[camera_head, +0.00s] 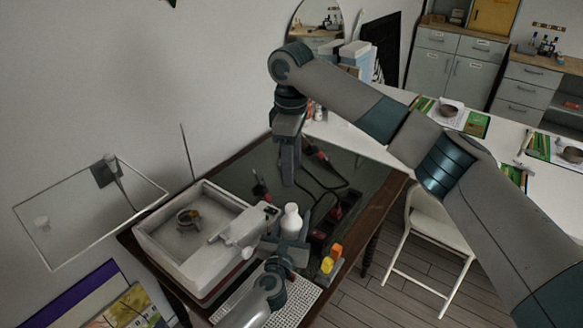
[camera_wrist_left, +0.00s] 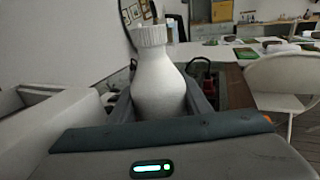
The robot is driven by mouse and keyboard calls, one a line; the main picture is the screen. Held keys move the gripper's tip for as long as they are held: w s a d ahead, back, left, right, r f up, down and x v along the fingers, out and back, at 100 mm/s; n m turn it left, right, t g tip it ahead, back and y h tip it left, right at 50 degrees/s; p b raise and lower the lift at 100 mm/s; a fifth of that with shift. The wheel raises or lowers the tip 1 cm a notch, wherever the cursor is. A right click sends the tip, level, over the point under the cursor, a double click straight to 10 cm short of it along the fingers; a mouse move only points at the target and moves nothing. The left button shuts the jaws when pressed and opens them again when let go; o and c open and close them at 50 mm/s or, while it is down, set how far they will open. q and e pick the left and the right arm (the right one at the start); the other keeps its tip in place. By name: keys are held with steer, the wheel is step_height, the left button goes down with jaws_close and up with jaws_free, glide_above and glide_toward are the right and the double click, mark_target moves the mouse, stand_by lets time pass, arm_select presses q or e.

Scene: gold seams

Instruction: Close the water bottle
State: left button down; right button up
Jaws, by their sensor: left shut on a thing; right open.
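The white water bottle (camera_head: 291,222) stands upright in my left gripper (camera_head: 287,246), over the table beside the white basin. In the left wrist view the bottle (camera_wrist_left: 158,85) is between the two fingers, and a ribbed white cap (camera_wrist_left: 150,36) sits on its neck. I cannot tell how tightly the cap is seated. My right gripper (camera_head: 288,172) points down, empty, behind and above the bottle, apart from it. It is seen edge-on, so its finger gap is hard to see. The lower part of the bottle is hidden by my left gripper.
A white basin (camera_head: 160,240) with a small cup (camera_head: 188,218) in it stands left of the bottle. Black cables and red-handled tools lie on the dark table (camera_head: 372,200). An orange-capped bottle (camera_head: 331,258) is at the right edge. A white folding chair (camera_head: 438,222) stands right.

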arm_select(q)
steer(key=c, duration=0.9)
jaws_free()
steer(key=shift+s, duration=0.15)
steer(key=b+v, duration=0.1)
steer(key=v, duration=1.6)
steer(key=shift+s, duration=0.1)
steer(key=shift+f, duration=0.1)
